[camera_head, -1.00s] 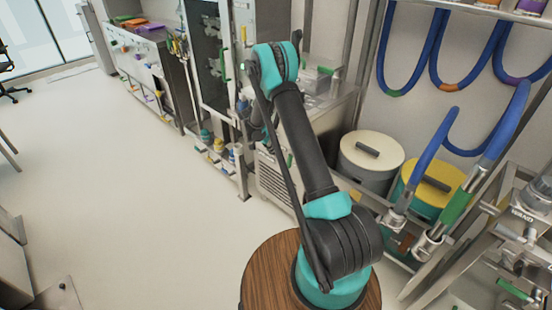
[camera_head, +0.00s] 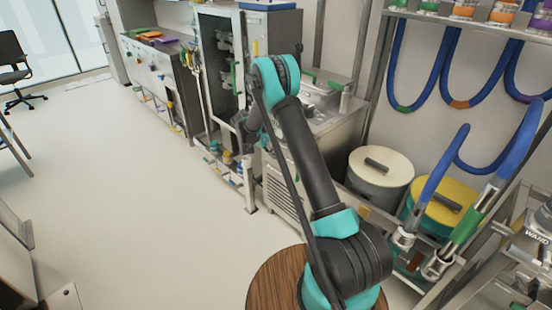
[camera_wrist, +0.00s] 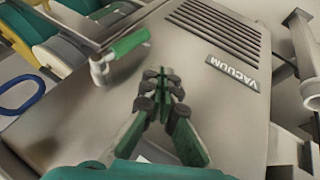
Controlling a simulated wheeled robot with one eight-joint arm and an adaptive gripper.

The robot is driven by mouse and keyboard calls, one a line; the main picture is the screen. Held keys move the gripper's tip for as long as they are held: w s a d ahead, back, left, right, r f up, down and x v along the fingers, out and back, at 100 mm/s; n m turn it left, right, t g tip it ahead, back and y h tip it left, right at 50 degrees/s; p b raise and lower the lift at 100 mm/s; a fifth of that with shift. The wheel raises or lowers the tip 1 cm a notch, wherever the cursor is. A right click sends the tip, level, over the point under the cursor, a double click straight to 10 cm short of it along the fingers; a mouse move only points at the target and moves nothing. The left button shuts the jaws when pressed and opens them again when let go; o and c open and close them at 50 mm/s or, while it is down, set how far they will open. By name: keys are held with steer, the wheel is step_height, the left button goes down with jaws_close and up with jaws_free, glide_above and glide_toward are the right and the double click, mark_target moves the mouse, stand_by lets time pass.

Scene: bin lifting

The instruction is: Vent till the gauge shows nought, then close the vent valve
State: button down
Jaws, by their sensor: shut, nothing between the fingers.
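A valve with a green lever handle (camera_wrist: 128,42) and a pale metal body stands on the grey metal top of a box marked VACUUM (camera_wrist: 232,72) in the wrist view. I cannot tell whether this is the vent valve or how far it is turned. My gripper (camera_wrist: 164,76) is over that box top, its fingertips together and empty, to the right of and below the green handle in the picture, apart from it. In the head view the box's slatted front (camera_head: 284,194) shows behind my arm, and my gripper is mostly hidden. I can make out no gauge reading.
Two lidded drums, one cream (camera_head: 380,166) and one yellow-topped (camera_head: 440,200), stand right of the box. Blue hoses (camera_head: 440,165) hang near them. A tall open cabinet (camera_head: 222,75) stands left of the box.

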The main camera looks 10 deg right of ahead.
steer(key=s+d+f, duration=0.3)
steer(key=d+f, duration=0.3)
steer(key=d, duration=0.1)
steer(key=shift+f, duration=0.25)
steer(key=shift+s+d+f, duration=0.35)
steer(key=shift+s+d, duration=0.2)
steer(key=shift+s, duration=0.1)
